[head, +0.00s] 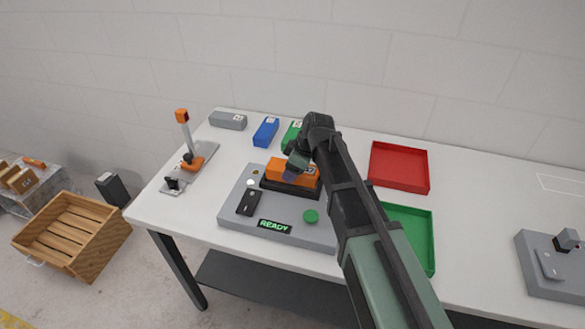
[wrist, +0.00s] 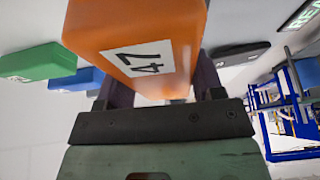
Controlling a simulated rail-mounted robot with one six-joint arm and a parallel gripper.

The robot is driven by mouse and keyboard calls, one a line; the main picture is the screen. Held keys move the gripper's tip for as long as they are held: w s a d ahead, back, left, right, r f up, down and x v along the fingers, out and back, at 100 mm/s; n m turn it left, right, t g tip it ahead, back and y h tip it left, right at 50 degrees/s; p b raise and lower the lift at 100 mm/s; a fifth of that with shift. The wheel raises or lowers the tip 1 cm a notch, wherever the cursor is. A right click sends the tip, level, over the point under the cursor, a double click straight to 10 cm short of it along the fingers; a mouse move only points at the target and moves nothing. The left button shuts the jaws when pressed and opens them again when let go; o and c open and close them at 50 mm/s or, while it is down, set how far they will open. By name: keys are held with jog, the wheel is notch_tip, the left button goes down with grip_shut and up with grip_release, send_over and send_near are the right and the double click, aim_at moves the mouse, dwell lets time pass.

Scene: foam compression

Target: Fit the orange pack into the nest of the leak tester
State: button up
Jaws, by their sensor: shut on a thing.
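The orange pack (head: 281,168) is at the black nest (head: 273,187) of the grey leak tester (head: 232,211) in the head view. My gripper (head: 297,172) is shut on the pack from above, and my arm covers the pack's right part. In the wrist view the orange pack (wrist: 140,40) fills the top middle, its label reading 47, between my gripper's fingers (wrist: 165,85). I cannot tell whether the pack is seated in the nest or just above it. The tester's display (head: 274,226) reads READY, with a green button (head: 311,216) to its right.
Grey (head: 228,120), blue (head: 265,131) and green (head: 291,134) packs lie behind the tester. A red tray (head: 399,167) and a green tray (head: 411,236) are on the right. An orange-handled lever device (head: 190,148) stands at the left.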

jog(key=shift+f+b, duration=0.85)
jog(key=o, duration=1)
jog(key=shift+o, duration=0.2)
jog(key=shift+r, duration=0.1)
jog(key=p+v, duration=1)
jog(key=v, duration=0.1)
jog(key=shift+a, duration=0.1)
